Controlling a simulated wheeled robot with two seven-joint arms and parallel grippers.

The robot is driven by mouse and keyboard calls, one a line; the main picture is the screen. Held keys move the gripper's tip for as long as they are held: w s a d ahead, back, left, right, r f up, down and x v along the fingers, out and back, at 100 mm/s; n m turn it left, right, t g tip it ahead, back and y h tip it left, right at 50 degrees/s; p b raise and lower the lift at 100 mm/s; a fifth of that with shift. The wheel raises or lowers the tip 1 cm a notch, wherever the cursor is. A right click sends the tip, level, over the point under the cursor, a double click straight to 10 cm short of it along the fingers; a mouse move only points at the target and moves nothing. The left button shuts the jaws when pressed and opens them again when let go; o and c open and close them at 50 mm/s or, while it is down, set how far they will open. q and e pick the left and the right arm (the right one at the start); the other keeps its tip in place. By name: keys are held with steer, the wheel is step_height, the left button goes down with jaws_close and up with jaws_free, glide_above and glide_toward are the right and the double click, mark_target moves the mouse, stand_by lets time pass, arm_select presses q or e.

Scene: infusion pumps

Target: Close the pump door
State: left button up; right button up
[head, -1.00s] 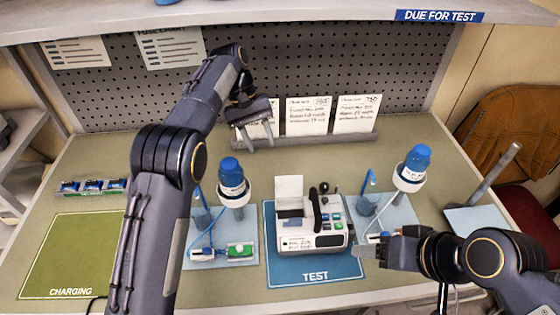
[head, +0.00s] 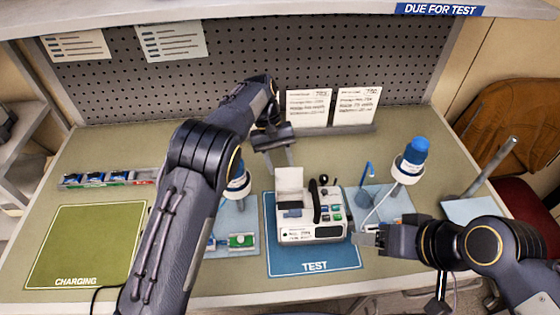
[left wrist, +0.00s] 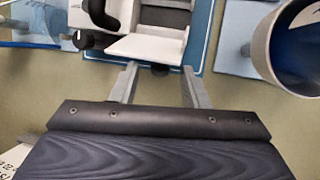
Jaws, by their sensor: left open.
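The white infusion pump (head: 312,233) stands on the blue TEST mat (head: 315,265). Its door (head: 289,180) is open and stands up as a pale flap at the pump's back left. My left gripper (head: 281,160) is open and empty, just behind and above the door, fingers pointing down towards it. In the left wrist view the two spread fingertips (left wrist: 160,68) appear close to the edge of the white door (left wrist: 150,45); I cannot tell whether they touch. My right gripper (head: 364,238) is beside the pump's right side, and its finger gap is unclear.
Blue-capped bottles on stands flank the pump; the right one (head: 411,160) is clear, the left one (head: 238,180) is partly behind my left arm. The green CHARGING mat (head: 85,245) is empty. A rack of small battery-like items (head: 105,180) lies behind it. Cards (head: 308,108) stand at the back.

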mark_target(284, 178)
arm_select(q)
steer(key=shift+c, duration=0.2)
jaws_close()
steer(key=s+t+b, duration=0.1)
steer(key=t+b, duration=0.1)
steer(key=b, duration=0.1)
steer(key=s+t+b, duration=0.1)
steer(key=t+b, duration=0.1)
steer(key=b, duration=0.2)
steer(key=s+r+t+b, duration=0.1)
steer(key=b, duration=0.3)
steer(key=shift+s+m+t, duration=0.35)
steer(key=shift+m+t, duration=0.05)
steer(key=shift+s+r+t+b, duration=0.25)
steer(key=shift+t+b, duration=0.25)
steer(key=shift+b, duration=0.4)
steer(key=shift+s, duration=0.1)
steer(key=shift+o, duration=0.2)
jaws_free()
